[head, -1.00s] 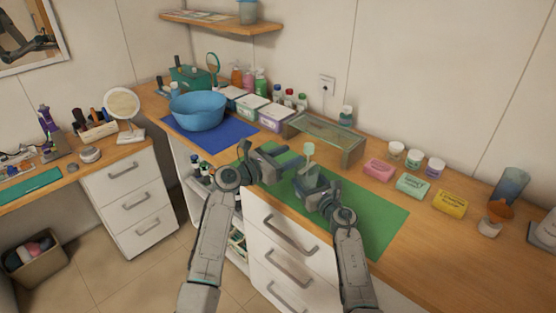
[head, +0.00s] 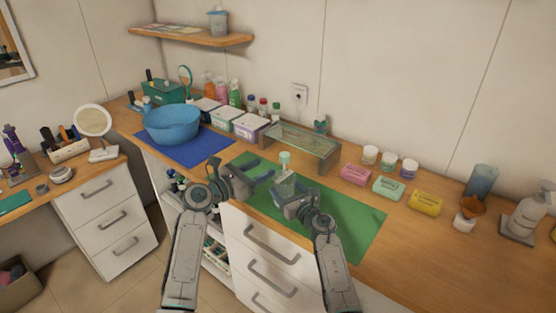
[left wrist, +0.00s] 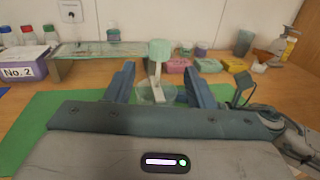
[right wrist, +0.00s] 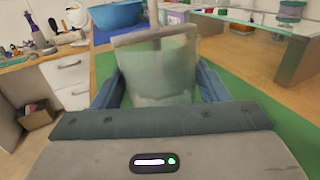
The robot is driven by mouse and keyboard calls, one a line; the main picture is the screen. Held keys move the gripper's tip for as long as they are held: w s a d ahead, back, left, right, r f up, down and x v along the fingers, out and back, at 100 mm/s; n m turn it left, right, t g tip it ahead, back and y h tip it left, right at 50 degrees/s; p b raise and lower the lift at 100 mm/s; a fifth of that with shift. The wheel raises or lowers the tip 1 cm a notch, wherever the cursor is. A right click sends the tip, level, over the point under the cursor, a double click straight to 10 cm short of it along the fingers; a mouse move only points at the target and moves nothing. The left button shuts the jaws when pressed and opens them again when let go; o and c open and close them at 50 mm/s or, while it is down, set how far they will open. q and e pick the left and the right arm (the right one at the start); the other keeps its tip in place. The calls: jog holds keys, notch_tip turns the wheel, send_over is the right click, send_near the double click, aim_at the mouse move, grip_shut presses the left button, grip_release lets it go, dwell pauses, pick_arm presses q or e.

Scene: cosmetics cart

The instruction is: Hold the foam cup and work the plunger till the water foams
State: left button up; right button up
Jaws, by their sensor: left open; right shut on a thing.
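The foam cup (head: 284,181) is a translucent pale-green cup. My right gripper (head: 288,190) is shut on it, and it appears upright over the green mat. In the right wrist view the cup (right wrist: 155,72) fills the space between the fingers, with a plunger rod (right wrist: 153,18) rising from its top. The plunger's pale-green knob (head: 284,158) stands above the cup. My left gripper (head: 264,171) is open, just left of the cup. In the left wrist view the knob (left wrist: 160,49) shows between and above the open fingers, apart from them. I cannot tell whether the water has foamed.
The green mat (head: 345,220) lies under the grippers. A glass-topped riser (head: 305,140) stands behind. A blue bowl (head: 172,124) on a blue mat is at left. Pink, mint and yellow boxes (head: 424,203) and small jars are at right. The mat's right part is clear.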

aim_at(281, 159)
pick_arm(q)
jog(key=x, duration=0.9)
jog(key=shift+w+d, duration=0.25)
jog(key=shift+d, duration=0.05)
